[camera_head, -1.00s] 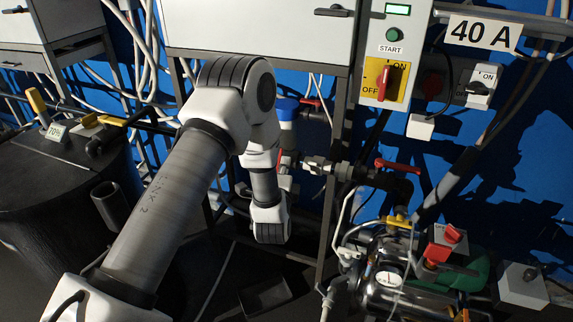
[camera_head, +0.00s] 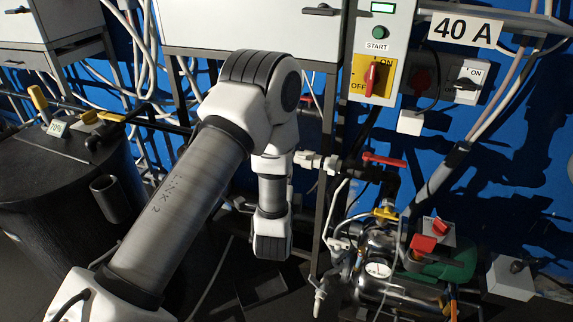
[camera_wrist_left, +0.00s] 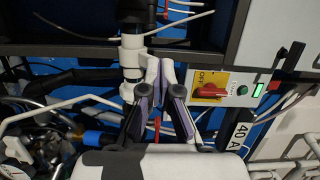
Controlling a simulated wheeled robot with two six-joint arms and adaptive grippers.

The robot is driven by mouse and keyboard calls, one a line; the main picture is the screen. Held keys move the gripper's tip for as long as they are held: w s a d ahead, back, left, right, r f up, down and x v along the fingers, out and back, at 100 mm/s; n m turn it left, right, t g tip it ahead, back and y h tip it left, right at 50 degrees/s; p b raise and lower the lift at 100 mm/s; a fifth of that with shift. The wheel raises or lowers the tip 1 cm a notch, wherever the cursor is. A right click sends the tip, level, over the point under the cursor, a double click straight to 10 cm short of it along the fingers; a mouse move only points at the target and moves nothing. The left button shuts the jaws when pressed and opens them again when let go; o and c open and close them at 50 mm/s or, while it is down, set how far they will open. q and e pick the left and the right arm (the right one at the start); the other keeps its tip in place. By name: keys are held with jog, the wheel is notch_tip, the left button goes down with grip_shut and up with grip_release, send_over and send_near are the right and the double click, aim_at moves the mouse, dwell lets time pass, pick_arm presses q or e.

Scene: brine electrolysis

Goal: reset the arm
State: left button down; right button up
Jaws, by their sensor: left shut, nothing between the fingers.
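My left arm (camera_head: 180,210) rises from the lower left in the head view, bends at the elbow, and its forearm hangs down in front of the metal frame. The left gripper is hidden in the head view. In the left wrist view the left gripper (camera_wrist_left: 159,68) has its two dark, purple-edged fingers drawn together at the tips, with nothing held. Behind it is a white pipe fitting (camera_wrist_left: 131,50), apart or touching I cannot tell. My right gripper is in neither view.
The switch panel with a red knob (camera_head: 374,76) and the "40 A" label (camera_head: 466,28) are at upper right. The metal vessel with a gauge (camera_head: 378,270) and a red-handled valve (camera_head: 384,159) stand right of the arm. A black tank (camera_head: 55,185) is at left.

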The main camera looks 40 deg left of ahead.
pick_arm(q)
jog(key=s+d+f+n+g+h+p, duration=0.1)
jog(key=s+d+f+g+h, duration=0.25)
jog(key=s+f, duration=0.55)
jog(key=s+d+f+n+g+h+p, duration=0.15)
jog(key=s+f+g, duration=0.25)
jog(key=s+f, duration=0.5)
jog(key=s+d+f+n+g+h, duration=0.1)
jog(key=s+d+f+n+g, duration=0.2)
jog(key=s+f+n+g, duration=0.1)
jog(key=s+d+f+n+g+h, duration=0.2)
jog(key=s+n, duration=0.4)
jog(key=s, duration=0.3)
jog(key=shift+s+d+f+g+b, duration=0.15)
jog(key=shift+d+f+g+b, duration=0.3)
jog(key=shift+f+g, duration=0.6)
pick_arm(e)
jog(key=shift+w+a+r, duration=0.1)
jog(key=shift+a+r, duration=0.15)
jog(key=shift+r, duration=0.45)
pick_arm(q)
jog(key=shift+a+r+n, duration=0.1)
jog(key=shift+r+n, duration=0.1)
jog(key=shift+n, duration=0.05)
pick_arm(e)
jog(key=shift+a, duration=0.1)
